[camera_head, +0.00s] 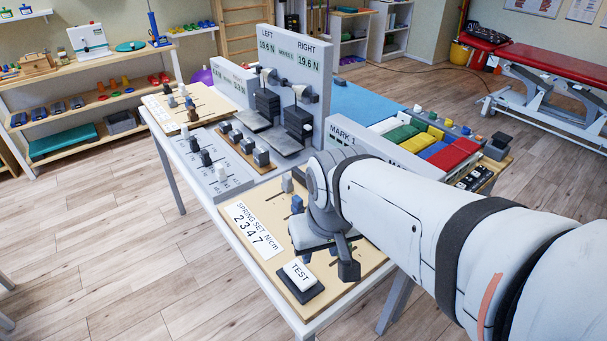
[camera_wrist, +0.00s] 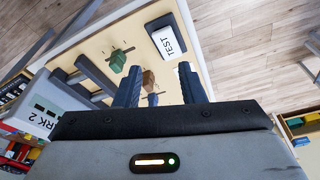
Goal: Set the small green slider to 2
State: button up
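The small green slider (camera_wrist: 118,60) shows in the wrist view on the pale wooden board (camera_wrist: 95,48), left of my fingers and apart from them. I cannot make it out in the head view, where my arm covers part of the board. My gripper (camera_wrist: 160,82) is open, with its two dark fingers apart and nothing held. A brown slider (camera_wrist: 149,79) shows between the fingers, nearer the left one; I cannot tell whether they touch. In the head view my gripper (camera_head: 328,256) hangs low over the board beside the TEST button (camera_head: 299,274).
The card "SPRING SET N/cm 2 3 4 7" (camera_head: 251,229) lies left of the gripper. A blue slider (camera_head: 297,204) and a grey one (camera_head: 287,184) stand just behind it. The MARK panel (camera_head: 372,147) and coloured blocks (camera_head: 447,158) stand farther back.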

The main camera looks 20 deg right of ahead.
jog(key=shift+s, duration=0.1)
jog(key=shift+o, duration=0.6)
jog(key=w+d+f+n+g+p, duration=0.1)
jog(key=w+d+f, duration=0.1)
jog(key=w+d, duration=0.1)
jog(key=w+d+f+n+g+p, duration=0.1)
jog(key=w+d+f+p, duration=0.1)
jog(key=w+d+f, duration=0.1)
jog(key=w+d+f+n+p, duration=0.1)
jog(key=w+d+f+n, duration=0.1)
jog(key=w+d, duration=0.3)
jog(key=shift+w+d+f+g, duration=0.15)
jog(key=shift+w+f+g, duration=0.3)
jog(key=shift+w, duration=0.15)
jog(key=shift+d+f, duration=0.15)
jog(key=shift+f, duration=0.15)
notch_tip(320, 180, down, 8)
jog(key=shift+w+r+p, duration=0.1)
jog(key=shift+r+p, duration=0.1)
jog(key=shift+p, duration=0.25)
